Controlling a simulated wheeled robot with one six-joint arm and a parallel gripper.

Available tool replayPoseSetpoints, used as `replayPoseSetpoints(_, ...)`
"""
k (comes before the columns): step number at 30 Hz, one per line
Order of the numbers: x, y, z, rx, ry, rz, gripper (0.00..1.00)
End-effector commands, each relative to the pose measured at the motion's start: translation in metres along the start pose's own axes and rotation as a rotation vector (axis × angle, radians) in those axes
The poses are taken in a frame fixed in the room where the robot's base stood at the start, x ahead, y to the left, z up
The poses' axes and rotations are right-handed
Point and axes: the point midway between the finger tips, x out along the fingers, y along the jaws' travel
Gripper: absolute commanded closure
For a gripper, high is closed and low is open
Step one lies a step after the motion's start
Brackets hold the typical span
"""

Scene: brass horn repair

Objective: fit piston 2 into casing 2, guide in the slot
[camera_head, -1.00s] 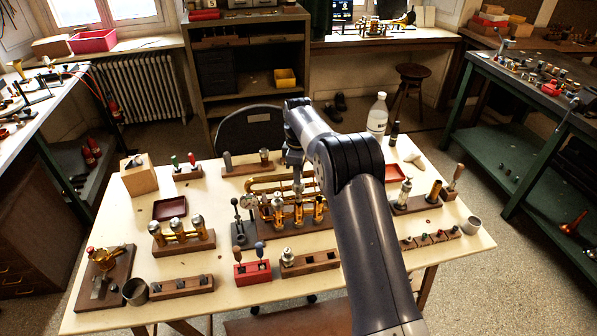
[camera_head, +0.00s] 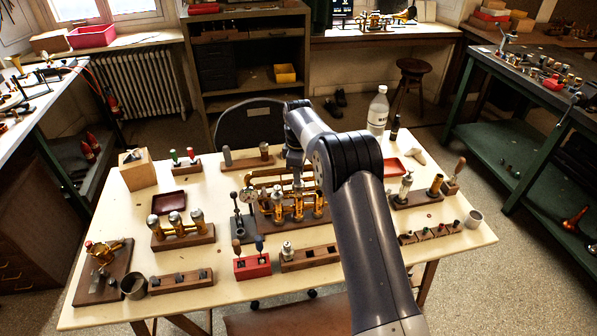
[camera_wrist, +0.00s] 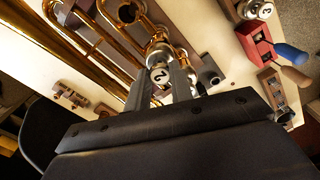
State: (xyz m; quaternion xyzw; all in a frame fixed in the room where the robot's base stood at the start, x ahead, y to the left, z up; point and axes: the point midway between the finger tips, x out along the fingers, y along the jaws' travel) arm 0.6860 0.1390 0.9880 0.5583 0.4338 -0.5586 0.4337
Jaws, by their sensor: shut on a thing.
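My gripper (camera_wrist: 160,92) is shut on piston 2 (camera_wrist: 160,75), whose silver top bears a "2" in the wrist view. In the head view my gripper (camera_head: 297,180) points down over the brass horn's valve block. Casing 2 (camera_head: 298,209) is the middle brass casing, and the held piston appears upright and at least partly inside it. I cannot tell how deep it sits. The guide and slot are hidden. A silver top shows at the left casing (camera_head: 278,192).
The wooden block (camera_head: 311,259) in front holds a piston marked 3 (camera_wrist: 262,10). The red tool block (camera_head: 253,269) stands left of it. A dial gauge stand (camera_head: 242,228) is close to the horn's left side. Bare tabletop (camera_head: 215,295) lies at the front.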

Motion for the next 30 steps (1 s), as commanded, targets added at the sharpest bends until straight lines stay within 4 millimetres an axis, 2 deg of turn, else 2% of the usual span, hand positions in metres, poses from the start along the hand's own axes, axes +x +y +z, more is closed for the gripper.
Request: replayPoseSetpoints(30, 0.032, 0.000, 0.000, 0.000, 0.000, -0.001, 1.00)
